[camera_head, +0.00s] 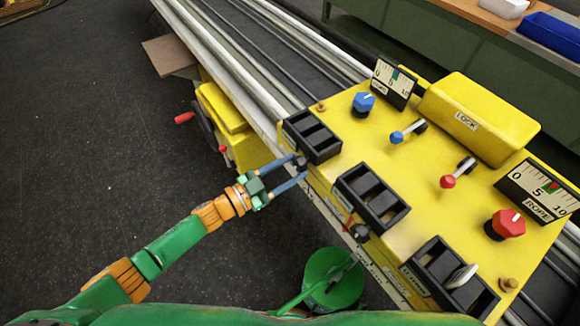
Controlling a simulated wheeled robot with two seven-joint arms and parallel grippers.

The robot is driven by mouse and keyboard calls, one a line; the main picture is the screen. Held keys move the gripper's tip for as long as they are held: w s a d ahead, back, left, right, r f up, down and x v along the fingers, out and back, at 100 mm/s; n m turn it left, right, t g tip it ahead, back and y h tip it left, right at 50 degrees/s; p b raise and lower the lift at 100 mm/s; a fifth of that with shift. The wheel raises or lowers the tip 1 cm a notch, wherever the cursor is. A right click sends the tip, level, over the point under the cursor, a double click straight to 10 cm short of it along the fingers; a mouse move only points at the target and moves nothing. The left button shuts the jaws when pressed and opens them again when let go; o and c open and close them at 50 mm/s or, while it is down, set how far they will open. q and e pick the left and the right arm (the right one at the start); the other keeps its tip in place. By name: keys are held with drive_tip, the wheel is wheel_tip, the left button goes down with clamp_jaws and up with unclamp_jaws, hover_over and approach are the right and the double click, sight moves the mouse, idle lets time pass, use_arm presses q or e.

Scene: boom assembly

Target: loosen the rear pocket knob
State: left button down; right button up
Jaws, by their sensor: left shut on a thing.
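The yellow console (420,160) has three black pockets along its near left edge. The rear pocket (313,136) is the uppermost in the picture and looks empty. A small dark knob (301,162) sits on the console's side just below it. My left gripper (301,166) reaches in from the left, its two blue fingers on either side of this knob, shut on it. The fingertips partly hide the knob, and its turn cannot be read. My right gripper is not in view.
The middle pocket (373,198) has a dark knob (360,232) below it. The front pocket (450,279) holds a pale oval piece (462,276). Blue and red knobs, levers and two gauges stand on the console top. Open dark floor (90,130) lies to the left.

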use_arm(q)
drive_tip(key=shift+n, duration=0.3)
idle(0.4)
drive_tip(key=shift+c, duration=1.5)
unclamp_jaws()
drive_tip(key=shift+d, duration=0.1)
drive_tip(key=v, duration=0.7)
drive_tip(key=shift+b, duration=0.3)
